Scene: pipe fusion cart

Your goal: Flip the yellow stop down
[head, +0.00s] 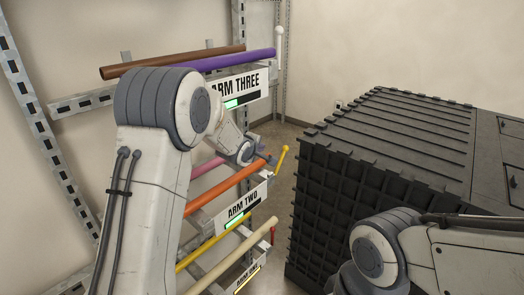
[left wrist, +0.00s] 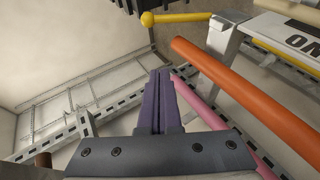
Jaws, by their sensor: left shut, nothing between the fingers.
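The yellow stop (head: 281,159) is a short rod with a round knob at the end of the ARM TWO rack arm. In the head view it points up, leaning slightly right. In the left wrist view the yellow stop (left wrist: 180,17) lies across the top, beyond my fingertips, with its knob to the left. My left gripper (head: 264,157) is just left of the stop; in the left wrist view its fingers (left wrist: 160,73) are together and empty, apart from the stop. My right arm shows at lower right, but its gripper is out of view.
An orange pipe (head: 225,190) and a pink pipe (head: 207,167) lie on ARM TWO. Purple (head: 225,61) and brown (head: 170,62) pipes lie above on ARM THREE, with a white stop (head: 279,47). A red stop (head: 273,234) is below. A large dark crate (head: 390,150) stands right.

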